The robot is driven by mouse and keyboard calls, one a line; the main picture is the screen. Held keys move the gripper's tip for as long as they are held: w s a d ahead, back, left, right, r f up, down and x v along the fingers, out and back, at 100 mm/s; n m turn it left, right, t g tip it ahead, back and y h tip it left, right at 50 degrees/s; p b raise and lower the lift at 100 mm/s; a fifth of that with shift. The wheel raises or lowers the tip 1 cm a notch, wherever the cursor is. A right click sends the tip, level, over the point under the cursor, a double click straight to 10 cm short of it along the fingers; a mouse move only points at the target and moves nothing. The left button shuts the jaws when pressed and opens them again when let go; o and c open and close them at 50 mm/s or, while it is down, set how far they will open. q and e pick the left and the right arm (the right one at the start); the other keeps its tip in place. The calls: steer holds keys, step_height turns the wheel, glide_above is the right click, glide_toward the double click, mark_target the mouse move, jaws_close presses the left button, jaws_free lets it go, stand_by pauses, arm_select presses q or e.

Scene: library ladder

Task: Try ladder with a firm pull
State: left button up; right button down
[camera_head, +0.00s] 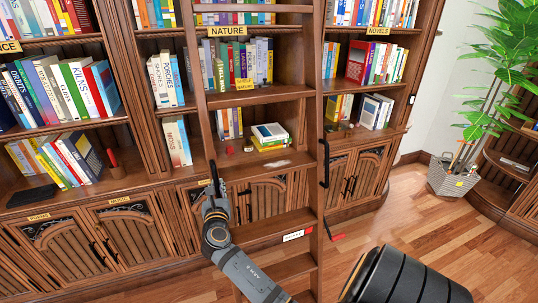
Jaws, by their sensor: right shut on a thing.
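The wooden ladder (315,110) stands against the bookcase, with its two rails and several flat steps in view. A small white label (293,236) is near the lower right of the ladder. My left gripper is not in view.
The bookcase (150,110) spans the back, with books, signs and low cupboard doors. A small red thing (338,237) lies near the ladder's right foot. A potted plant (455,178) stands at the right.

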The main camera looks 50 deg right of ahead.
steer(key=shift+s+f, duration=0.1)
steer(key=shift+f, duration=0.1)
steer(key=shift+f, duration=0.1)
stand_by(0.9)
steer(key=shift+p, duration=0.4)
steer(key=c, duration=1.5)
jaws_free()
steer(key=shift+a, duration=0.1)
steer(key=shift+o, duration=1.4)
steer(key=shift+r, duration=0.2)
